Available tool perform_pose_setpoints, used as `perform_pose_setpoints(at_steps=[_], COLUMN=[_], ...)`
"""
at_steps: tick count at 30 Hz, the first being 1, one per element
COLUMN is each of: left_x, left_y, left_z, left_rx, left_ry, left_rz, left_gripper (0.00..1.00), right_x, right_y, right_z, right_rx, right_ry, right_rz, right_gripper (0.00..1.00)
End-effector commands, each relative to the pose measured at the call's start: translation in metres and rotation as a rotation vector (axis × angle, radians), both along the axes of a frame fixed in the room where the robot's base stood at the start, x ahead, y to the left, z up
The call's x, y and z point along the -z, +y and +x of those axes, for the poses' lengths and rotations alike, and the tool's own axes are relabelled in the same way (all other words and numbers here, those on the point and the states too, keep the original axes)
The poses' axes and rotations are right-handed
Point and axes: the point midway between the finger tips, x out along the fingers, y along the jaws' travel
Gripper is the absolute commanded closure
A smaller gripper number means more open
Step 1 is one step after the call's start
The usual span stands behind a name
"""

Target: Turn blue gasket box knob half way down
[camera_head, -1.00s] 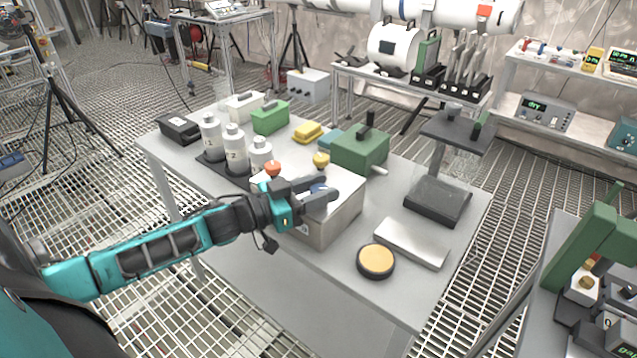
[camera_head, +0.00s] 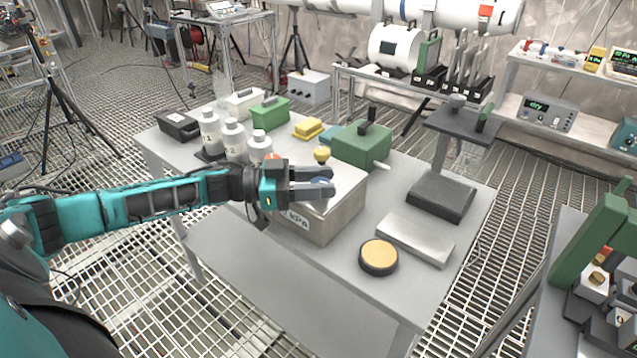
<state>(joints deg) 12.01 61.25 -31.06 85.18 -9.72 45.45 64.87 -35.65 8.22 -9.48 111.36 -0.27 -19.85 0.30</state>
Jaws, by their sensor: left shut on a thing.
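The gasket box (camera_head: 345,211) is a light grey box near the front of the grey table, with a label partly reading "kPa" on its front. A blue knob (camera_head: 321,182) shows on its top between the fingers of my left gripper (camera_head: 328,183). The left gripper is shut on the blue knob, its fingers lying almost level across the box top and covering much of the knob. A yellow knob (camera_head: 321,154) stands at the box's back edge. A red-orange knob (camera_head: 272,158) is mostly hidden behind the gripper body. My right gripper is not in view.
White bottles (camera_head: 235,140) stand behind my left wrist. A green box (camera_head: 361,146) is close behind the gasket box. A round yellow-topped puck (camera_head: 378,256) and a flat metal block (camera_head: 415,240) lie to the right. The table's front edge runs below the arm.

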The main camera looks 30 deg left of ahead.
Motion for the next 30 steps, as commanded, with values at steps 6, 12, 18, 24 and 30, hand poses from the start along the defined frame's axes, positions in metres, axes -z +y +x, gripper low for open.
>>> perform_pose_setpoints(at_steps=[6,12,18,24,30], left_x=[0.000,0.000,0.000,0.001,0.002], left_y=[0.000,0.000,0.000,0.006,0.033], left_z=[0.000,0.000,0.000,-0.004,-0.025], left_rx=[-0.001,-0.001,-0.001,-0.001,-0.002], left_ry=[0.000,-0.001,-0.001,0.001,0.006], left_rz=[0.001,0.001,0.001,0.002,0.005], left_gripper=[0.88,0.42,0.38,0.38,0.38], right_x=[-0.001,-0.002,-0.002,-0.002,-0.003], right_y=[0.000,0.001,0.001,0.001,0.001], right_z=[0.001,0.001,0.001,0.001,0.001], right_rx=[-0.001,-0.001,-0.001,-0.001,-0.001], right_ry=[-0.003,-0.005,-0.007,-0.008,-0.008], right_rz=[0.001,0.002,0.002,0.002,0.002], right_gripper=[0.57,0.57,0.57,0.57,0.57])
